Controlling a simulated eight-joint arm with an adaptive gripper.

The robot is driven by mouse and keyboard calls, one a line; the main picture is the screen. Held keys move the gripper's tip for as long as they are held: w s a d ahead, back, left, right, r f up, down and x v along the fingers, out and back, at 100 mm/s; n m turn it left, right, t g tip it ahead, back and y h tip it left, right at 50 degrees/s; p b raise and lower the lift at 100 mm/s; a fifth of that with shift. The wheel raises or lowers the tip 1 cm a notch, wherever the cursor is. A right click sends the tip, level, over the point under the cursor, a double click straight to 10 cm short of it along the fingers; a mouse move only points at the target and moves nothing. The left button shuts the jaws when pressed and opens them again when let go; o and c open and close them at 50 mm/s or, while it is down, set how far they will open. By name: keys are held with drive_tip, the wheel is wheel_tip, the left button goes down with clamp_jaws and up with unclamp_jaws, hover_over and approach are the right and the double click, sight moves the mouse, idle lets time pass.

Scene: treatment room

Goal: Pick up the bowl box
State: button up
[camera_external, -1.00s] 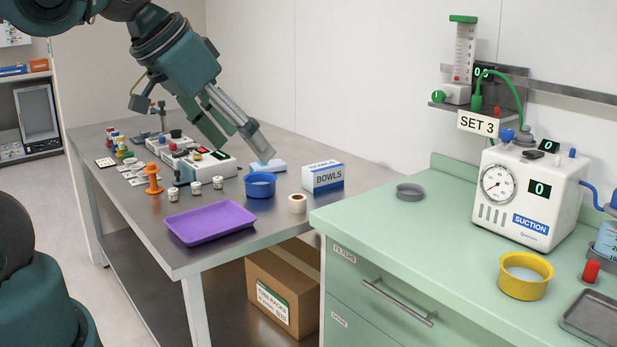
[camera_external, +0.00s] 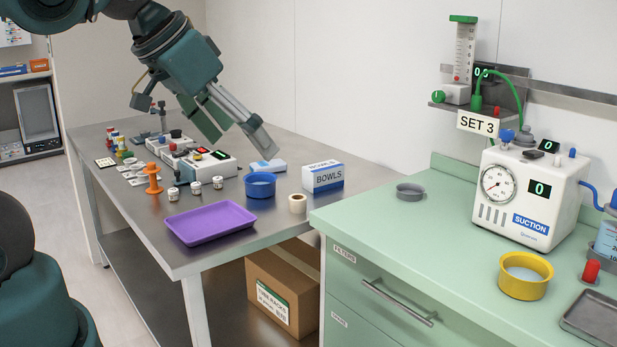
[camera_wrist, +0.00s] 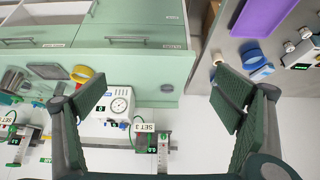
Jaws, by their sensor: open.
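The bowl box (camera_external: 323,177) is a small white box with blue lettering reading BOWLS. It stands upright near the right back edge of the metal table (camera_external: 255,229). My gripper (camera_external: 242,142) is open and empty, above the table to the left of and higher than the box in the external view. In the wrist view its two green-padded fingers (camera_wrist: 165,103) are spread wide with nothing between them but the more distant scene. I cannot make out the box in the wrist view; the right finger may be hiding it.
A blue bowl (camera_external: 260,185) and a tape roll (camera_external: 297,203) stand close to the box. A purple tray (camera_external: 210,223) lies at the table's front. A green counter (camera_external: 400,225) with a suction unit (camera_external: 530,195) stands to the right. The wall is behind the box.

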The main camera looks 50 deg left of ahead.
drive_tip(key=w+a+r+n+g, duration=0.1)
drive_tip(key=w+a+r+n, duration=0.15)
drive_tip(key=w, duration=0.45)
drive_tip(key=w+a+r+n+g, duration=0.1)
drive_tip(key=w+a+r+n, duration=0.15)
drive_tip(key=w, duration=0.35)
drive_tip(key=n+g+p, duration=0.3)
drive_tip(key=n+g, duration=0.2)
drive_tip(key=n, duration=0.7)
hover_over(323, 166)
wheel_tip(323, 166, down, 25)
drive_tip(key=shift+w+d+r, duration=0.1)
drive_tip(key=shift+r, duration=0.05)
drive_tip(key=shift+a+f, duration=0.2)
drive_tip(key=shift+f, duration=0.1)
drive_tip(key=shift+f, duration=1.3)
